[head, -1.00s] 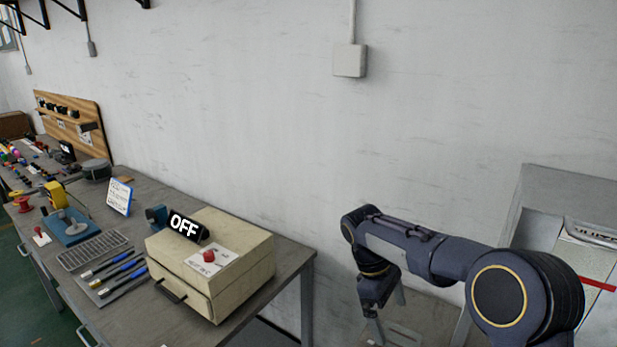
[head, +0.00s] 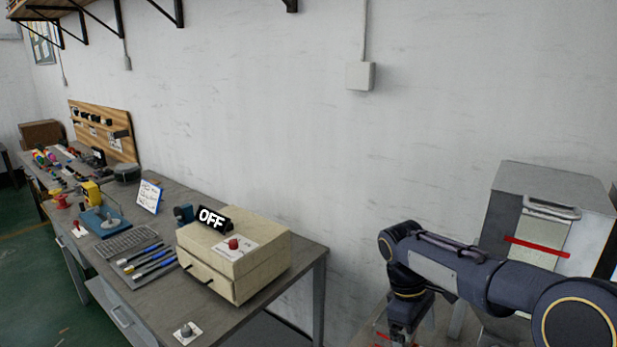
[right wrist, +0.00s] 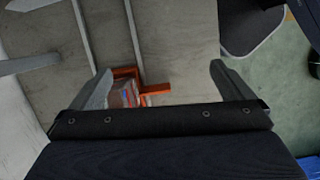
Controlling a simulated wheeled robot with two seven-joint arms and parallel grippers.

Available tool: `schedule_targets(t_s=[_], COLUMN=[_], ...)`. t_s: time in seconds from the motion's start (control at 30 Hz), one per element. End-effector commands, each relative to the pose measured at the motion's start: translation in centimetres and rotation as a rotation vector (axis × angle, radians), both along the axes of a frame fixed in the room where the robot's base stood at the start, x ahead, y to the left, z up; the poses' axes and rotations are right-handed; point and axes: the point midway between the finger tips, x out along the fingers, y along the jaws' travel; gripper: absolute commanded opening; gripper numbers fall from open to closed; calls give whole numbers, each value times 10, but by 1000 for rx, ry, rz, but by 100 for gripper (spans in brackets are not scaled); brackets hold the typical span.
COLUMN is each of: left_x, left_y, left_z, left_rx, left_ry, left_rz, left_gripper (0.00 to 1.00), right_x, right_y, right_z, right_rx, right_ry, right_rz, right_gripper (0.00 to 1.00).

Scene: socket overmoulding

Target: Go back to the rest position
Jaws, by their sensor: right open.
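My right arm (head: 470,275) comes in from the lower right of the head view. Its gripper hangs down at the bottom edge there, with its tips cut off or hard to make out. In the right wrist view my right gripper (right wrist: 160,75) is open, its two grey fingers wide apart. An orange bracket-like piece (right wrist: 155,89) with a small grey and red item (right wrist: 124,93) beside it shows low between the fingers, over a grey surface. I see no contact between it and the fingers. My left gripper is in neither view.
A workbench (head: 215,312) on the left carries a beige box (head: 265,262) with an OFF sign (head: 213,218), pens and tools. A grey cabinet (head: 590,205) with a handle and red strip stands at the right. Free floor (head: 25,290) shows at lower left.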

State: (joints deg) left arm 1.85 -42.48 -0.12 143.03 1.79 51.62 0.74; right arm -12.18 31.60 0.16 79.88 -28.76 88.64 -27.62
Motion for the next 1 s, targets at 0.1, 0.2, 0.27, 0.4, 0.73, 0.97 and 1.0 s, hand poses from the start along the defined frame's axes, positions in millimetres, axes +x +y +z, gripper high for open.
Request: schedule_targets(t_s=[0.1, 0.2, 0.27, 0.4, 0.73, 0.97, 1.0], left_x=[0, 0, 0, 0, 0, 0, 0], left_y=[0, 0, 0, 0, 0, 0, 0], left_z=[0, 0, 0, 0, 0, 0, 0], left_rx=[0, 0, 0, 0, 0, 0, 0], left_ry=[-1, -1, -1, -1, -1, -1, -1], left_rz=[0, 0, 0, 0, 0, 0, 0], left_gripper=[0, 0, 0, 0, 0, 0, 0], right_x=[-16, -32, -44, -80, -199, -238, -240], right_y=[-8, -14, -17, -25, -15, 2, 4], right_z=[11, 19, 24, 36, 34, 15, 13], right_rx=[41, 82, 111, 197, 494, 628, 641], right_ry=[-42, -82, -109, -190, -452, -559, -566], right_rz=[-53, -109, -148, -270, -727, -942, -961], right_gripper=[100, 100, 100, 100, 100, 100, 100])
